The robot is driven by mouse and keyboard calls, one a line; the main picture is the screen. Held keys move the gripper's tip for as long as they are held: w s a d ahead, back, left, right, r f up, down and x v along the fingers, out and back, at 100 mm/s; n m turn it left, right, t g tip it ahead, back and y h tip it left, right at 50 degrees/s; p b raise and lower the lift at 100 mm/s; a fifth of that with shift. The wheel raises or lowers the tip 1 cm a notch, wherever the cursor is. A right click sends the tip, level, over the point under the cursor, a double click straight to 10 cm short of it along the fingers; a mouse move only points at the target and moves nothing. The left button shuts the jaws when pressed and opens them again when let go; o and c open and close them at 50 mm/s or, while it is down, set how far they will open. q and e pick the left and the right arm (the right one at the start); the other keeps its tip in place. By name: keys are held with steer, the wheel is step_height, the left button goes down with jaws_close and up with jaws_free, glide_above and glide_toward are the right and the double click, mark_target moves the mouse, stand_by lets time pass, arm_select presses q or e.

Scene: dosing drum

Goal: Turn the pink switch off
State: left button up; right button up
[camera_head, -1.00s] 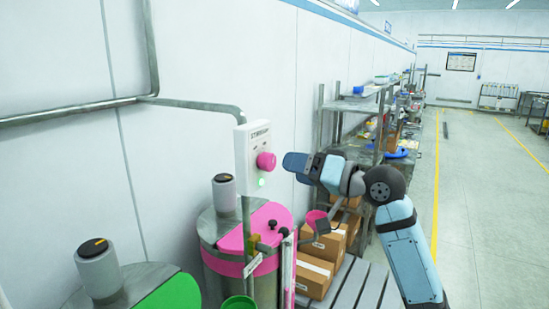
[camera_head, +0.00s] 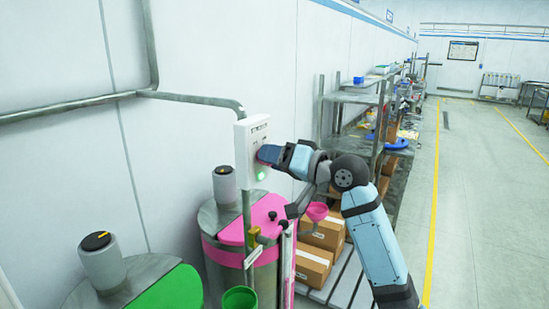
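The white switch box (camera_head: 243,151) is mounted on a grey post above the pink-lidded drum. A green light (camera_head: 261,176) glows on its lower front. The pink switch knob is hidden behind my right gripper (camera_head: 265,154), whose tip is at the box front where the knob sits. I cannot tell whether it touches or grips the knob, nor whether its fingers are open. My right arm reaches in from the right. My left gripper is not in view.
A grey drum with a pink lid and band (camera_head: 232,232) stands below the box, with a green-lidded drum (camera_head: 165,291) to its left. A pink funnel (camera_head: 317,211), cardboard boxes (camera_head: 312,265) and shelves (camera_head: 352,98) stand to the right. The aisle floor is clear.

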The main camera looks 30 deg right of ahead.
steer(key=shift+n, duration=0.3)
steer(key=shift+n+b, duration=0.9)
steer(key=shift+n, duration=4.6)
steer(key=shift+r, duration=0.1)
steer(key=o, duration=0.9)
steer(key=shift+o, duration=0.2)
